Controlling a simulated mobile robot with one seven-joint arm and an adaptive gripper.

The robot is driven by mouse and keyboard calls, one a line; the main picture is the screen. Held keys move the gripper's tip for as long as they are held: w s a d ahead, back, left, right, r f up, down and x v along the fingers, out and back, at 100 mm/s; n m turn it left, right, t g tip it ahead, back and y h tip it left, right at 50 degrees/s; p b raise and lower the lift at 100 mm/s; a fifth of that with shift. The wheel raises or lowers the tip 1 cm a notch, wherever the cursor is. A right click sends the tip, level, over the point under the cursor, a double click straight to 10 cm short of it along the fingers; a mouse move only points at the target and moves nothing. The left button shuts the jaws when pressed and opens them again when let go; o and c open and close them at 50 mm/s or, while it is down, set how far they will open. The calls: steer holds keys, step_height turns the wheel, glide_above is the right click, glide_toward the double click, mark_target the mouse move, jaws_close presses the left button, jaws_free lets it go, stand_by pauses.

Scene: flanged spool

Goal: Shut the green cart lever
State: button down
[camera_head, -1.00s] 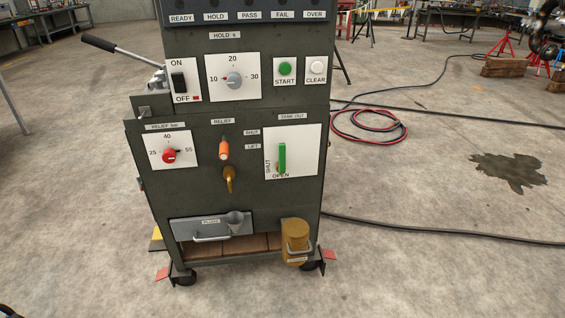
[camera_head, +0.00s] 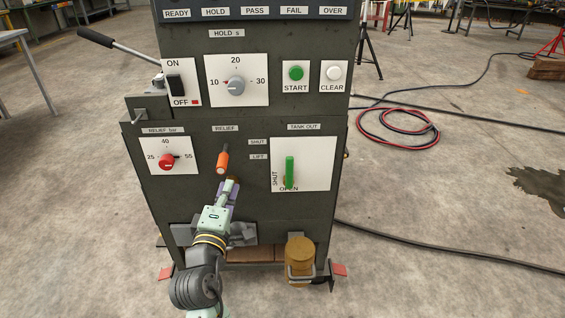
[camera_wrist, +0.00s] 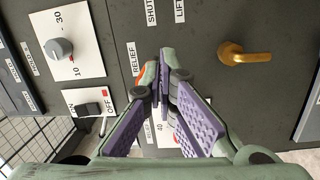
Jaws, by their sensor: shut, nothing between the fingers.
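The green lever (camera_head: 289,171) stands upright on the white TANK OUT plate (camera_head: 317,165) at the right of the dark cart. Its lower end is by the word OPEN, and SHUT is printed sideways to its left. My gripper (camera_head: 232,184) is shut and empty, in front of the cart below the orange-handled RELIEF lever (camera_head: 221,163), to the left of the green lever. In the wrist view my gripper's fingertips (camera_wrist: 166,58) are close together near the RELIEF label. A brass spout (camera_wrist: 245,56) shows there to their right. The green lever is not seen in the wrist view.
The red RELIEF bar knob (camera_head: 167,161) is left of my gripper. Above are the HOLD knob (camera_head: 236,86), the green START button (camera_head: 296,73) and the ON/OFF switch (camera_head: 175,86). A brass-coloured canister (camera_head: 299,255) is low at the right. The front of the TANK OUT plate is clear.

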mark_target(289, 171)
steer(key=w+d+f+g+h+p, duration=0.1)
steer(key=w+d+f+p, duration=0.1)
steer(key=w+d, duration=0.8)
steer(key=shift+d+f+h+p, duration=0.3)
steer(key=shift+f+h+p, duration=0.1)
steer(key=shift+p, duration=0.05)
steer(key=shift+w, duration=0.1)
steer(key=shift+d+r, duration=0.1)
steer(key=shift+d+r+m+p, duration=0.1)
steer(key=shift+d+m+p, duration=0.2)
steer(key=shift+m, duration=0.1)
